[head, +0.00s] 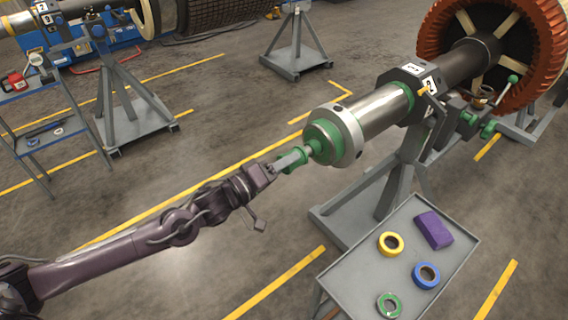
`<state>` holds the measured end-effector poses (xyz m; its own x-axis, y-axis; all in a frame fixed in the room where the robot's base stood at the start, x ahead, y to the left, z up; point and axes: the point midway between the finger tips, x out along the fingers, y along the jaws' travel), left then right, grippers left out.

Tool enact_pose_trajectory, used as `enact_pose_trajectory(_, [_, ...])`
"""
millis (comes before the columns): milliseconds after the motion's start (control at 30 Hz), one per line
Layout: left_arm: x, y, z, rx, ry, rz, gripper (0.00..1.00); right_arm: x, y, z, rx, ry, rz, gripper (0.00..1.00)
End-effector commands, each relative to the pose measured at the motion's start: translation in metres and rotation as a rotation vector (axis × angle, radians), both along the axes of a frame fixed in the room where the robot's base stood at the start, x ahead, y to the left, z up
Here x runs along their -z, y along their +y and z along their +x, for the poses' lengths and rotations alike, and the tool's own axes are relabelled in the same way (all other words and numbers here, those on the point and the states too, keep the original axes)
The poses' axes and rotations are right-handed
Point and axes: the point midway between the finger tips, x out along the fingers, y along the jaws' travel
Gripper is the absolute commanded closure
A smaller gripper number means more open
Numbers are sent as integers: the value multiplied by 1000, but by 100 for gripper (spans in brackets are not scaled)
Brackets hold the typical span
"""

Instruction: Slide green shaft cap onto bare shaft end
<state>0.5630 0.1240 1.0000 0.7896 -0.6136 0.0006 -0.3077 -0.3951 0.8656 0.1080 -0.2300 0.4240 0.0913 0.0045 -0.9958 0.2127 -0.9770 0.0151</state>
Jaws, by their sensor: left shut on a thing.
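The green shaft cap (322,146) is at the near-left end of the bright metal shaft (378,107), with a pale band around its edge. It appears lined up with the shaft and meets or covers its end; I cannot tell how far on it sits. A short stem and green grip piece stick out of its face toward my arm. My left gripper (289,162) comes in from the left and is shut on the cap by that grip piece. The fingertips are small and partly hidden by it. My right gripper is not in view.
A grey stand (396,190) carries the shaft, with a large orange-brown rotor (535,50) behind. A grey tray (350,278) at front right holds tape rolls (427,275) and a purple block (433,230). A blue-shelved cart (48,135) stands left. Floor around my arm is clear.

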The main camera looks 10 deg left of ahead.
Motion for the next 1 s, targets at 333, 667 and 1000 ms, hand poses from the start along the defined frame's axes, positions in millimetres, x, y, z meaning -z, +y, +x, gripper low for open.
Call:
enact_pose_trajectory(333, [-1, -3, 4, -1, -1, -1, 74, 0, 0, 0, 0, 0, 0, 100])
enact_pose_trajectory(667, [-1, -9, 12, 0, -2, 0, 74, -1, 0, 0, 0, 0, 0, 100])
enact_pose_trajectory(1000, [0, -9, 12, -1, 0, 0, 74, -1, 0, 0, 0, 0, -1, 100])
